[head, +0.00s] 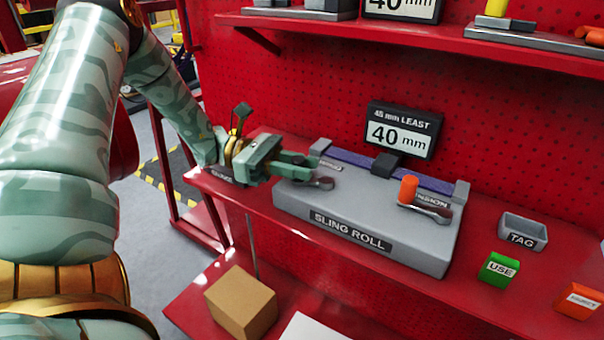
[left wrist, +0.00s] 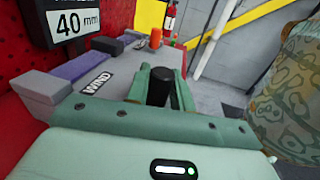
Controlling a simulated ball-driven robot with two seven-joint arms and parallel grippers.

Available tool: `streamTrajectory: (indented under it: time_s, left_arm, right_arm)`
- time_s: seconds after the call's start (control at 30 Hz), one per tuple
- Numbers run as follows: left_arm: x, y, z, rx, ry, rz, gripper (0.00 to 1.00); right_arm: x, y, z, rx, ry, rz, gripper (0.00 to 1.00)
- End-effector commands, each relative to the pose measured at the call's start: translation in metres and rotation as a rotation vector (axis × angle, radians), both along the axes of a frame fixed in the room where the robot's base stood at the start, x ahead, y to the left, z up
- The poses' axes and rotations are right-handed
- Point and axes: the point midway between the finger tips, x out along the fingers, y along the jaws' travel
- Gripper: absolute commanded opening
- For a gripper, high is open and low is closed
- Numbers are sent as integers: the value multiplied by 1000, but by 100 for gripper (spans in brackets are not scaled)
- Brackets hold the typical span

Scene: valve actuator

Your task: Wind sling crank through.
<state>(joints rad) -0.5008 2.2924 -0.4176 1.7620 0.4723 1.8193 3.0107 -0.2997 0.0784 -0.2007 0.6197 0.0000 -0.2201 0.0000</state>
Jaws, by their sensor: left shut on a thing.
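The grey box labelled SLING ROLL (head: 340,232) sits on the red bench. A purple sling (head: 352,163) runs along its back, with a dark block on it. My left gripper (head: 305,170) is at the box's left end, over the crank (head: 323,184) by the WIND label. The left wrist view shows the crank's black knob (left wrist: 158,86) between the two green fingers, which are shut on it. The TENSION lever with an orange knob (head: 407,190) is at the box's right side. The display (head: 400,130) reads "45 mm LEAST" and "40 mm". My right gripper is out of view.
A grey TAG tray (head: 523,231), a green USE block (head: 498,270) and an orange block (head: 579,301) stand to the right. A cardboard box (head: 240,302) is on the lower shelf. A red shelf (head: 400,34) overhangs the back.

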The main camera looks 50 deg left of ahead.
Motion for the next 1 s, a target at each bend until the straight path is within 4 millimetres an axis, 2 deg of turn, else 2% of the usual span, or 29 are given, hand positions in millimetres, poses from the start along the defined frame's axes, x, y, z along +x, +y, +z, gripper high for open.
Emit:
streamTrajectory:
  time_s: [0.67,0.7,0.77,1.0]
  left_arm:
    - [4,2,3,-6,-6,-59,0]
    - [4,2,3,-6,-6,-59,31]
    - [3,2,3,-5,-6,-59,44]
    - [3,2,2,-4,-4,-59,44]
  right_arm:
    - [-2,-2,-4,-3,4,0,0]
    - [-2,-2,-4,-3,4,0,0]
    - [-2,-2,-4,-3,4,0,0]
    - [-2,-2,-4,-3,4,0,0]
